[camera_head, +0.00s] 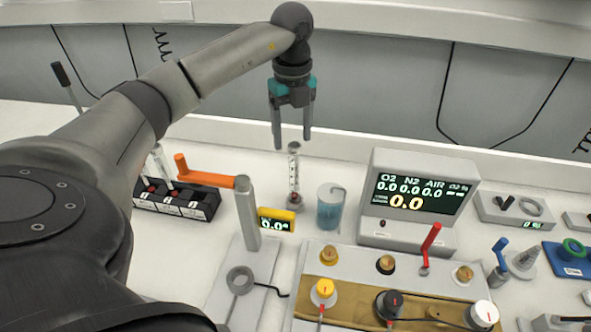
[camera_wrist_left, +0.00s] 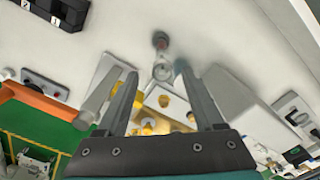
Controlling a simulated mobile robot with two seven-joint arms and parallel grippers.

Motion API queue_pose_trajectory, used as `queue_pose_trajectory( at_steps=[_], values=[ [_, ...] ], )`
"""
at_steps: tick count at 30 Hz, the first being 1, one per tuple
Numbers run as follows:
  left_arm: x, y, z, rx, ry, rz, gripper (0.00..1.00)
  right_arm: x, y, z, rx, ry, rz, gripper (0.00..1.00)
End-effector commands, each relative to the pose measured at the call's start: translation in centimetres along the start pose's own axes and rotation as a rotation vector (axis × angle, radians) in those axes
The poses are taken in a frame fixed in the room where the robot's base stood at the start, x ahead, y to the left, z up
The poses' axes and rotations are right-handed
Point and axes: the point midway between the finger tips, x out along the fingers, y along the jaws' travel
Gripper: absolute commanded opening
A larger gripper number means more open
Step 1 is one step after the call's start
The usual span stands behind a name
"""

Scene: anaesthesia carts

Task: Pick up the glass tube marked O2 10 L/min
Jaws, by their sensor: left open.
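A clear glass tube (camera_head: 294,170) with dark marks and a red part near its foot stands upright on the white counter. Its lettering is too small to read. My left gripper (camera_head: 292,142) is open and empty, fingers pointing down, with its tips close to the tube's top in the head view. In the left wrist view the tube (camera_wrist_left: 161,58) shows between and beyond the two fingertips (camera_wrist_left: 156,70), with clear space around it. Other glass tubes (camera_head: 159,160) stand in a black numbered rack (camera_head: 180,198) at the left. My right gripper is not in view.
A blue-filled beaker (camera_head: 330,208) stands right of the tube. A yellow display (camera_head: 276,219) and a grey post with an orange arm (camera_head: 205,178) are at its left. A grey O2/N2/AIR monitor (camera_head: 412,235) stands further right. A panel with knobs (camera_head: 340,262) lies in front.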

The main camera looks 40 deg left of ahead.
Motion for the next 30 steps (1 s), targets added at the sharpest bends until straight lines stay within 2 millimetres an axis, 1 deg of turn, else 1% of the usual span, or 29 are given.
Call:
queue_pose_trajectory(
  at_steps=[1,3,11,15,19,22,28,29,30],
  values=[
    [1.2,0.1,0.0,0.0,0.001,0.004,0.69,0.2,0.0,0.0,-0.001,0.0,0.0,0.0],
    [2.1,0.0,0.0,0.0,0.001,0.002,0.69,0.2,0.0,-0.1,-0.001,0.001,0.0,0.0],
    [4.0,0.0,-0.1,0.001,0.002,0.001,0.69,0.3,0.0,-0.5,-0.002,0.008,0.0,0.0],
    [6.2,-0.1,-0.2,0.001,0.002,0.002,0.69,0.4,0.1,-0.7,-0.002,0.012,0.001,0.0],
    [7.8,-0.1,-0.2,0.002,0.003,0.0,0.69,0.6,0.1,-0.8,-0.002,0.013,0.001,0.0],
    [8.4,-0.2,-0.2,0.001,0.001,-0.002,0.69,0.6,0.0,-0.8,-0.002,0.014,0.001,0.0],
    [8.5,-0.2,-0.2,0.001,0.0,-0.002,0.69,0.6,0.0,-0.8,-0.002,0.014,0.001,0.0],
    [8.5,-0.2,-0.2,0.001,0.0,-0.002,0.68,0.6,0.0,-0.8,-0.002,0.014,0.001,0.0],
    [8.4,-0.2,-0.2,0.001,0.0,-0.002,0.63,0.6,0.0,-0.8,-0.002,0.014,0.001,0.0]
  ],
)
